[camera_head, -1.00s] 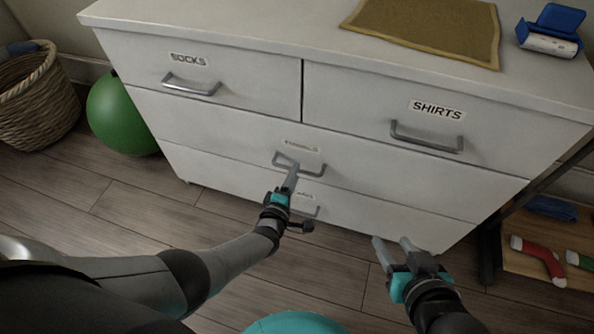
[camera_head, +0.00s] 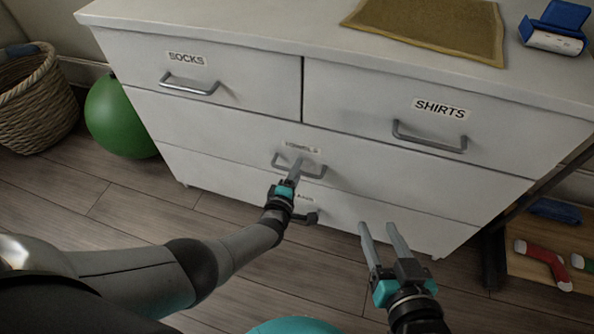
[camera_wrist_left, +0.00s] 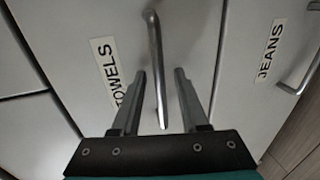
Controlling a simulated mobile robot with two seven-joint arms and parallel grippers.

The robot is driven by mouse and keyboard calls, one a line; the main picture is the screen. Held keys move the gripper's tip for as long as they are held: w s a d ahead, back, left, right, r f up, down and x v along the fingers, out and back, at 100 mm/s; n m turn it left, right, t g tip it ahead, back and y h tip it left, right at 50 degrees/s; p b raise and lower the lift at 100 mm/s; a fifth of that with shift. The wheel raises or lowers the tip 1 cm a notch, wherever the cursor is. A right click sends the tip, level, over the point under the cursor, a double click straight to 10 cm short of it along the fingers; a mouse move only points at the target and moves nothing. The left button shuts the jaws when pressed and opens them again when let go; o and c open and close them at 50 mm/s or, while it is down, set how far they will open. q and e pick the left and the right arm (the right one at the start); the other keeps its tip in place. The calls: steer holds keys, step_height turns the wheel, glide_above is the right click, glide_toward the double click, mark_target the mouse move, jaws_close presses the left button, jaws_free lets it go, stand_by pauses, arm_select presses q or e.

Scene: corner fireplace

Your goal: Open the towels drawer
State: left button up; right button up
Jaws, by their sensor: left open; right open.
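The towels drawer (camera_head: 222,138) is the wide middle drawer of the white dresser, and it is shut. Its label reads TOWELS in the left wrist view (camera_wrist_left: 114,75). Its metal handle (camera_head: 313,174) also shows in the left wrist view (camera_wrist_left: 155,60). My left gripper (camera_head: 296,168) is at this handle. My right gripper (camera_head: 378,226) is open and empty, in front of the dresser's lower right.
Above are the socks drawer (camera_head: 240,75) and the shirts drawer (camera_head: 385,90); below is the jeans drawer (camera_wrist_left: 250,95). All are shut. A green ball (camera_head: 120,116) and a wicker basket (camera_head: 36,100) stand at the left. A brown cloth (camera_head: 430,28) lies on top.

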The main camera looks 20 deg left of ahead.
arm_select(q)
steer(key=shift+c, duration=0.3)
jaws_close()
stand_by(1.0)
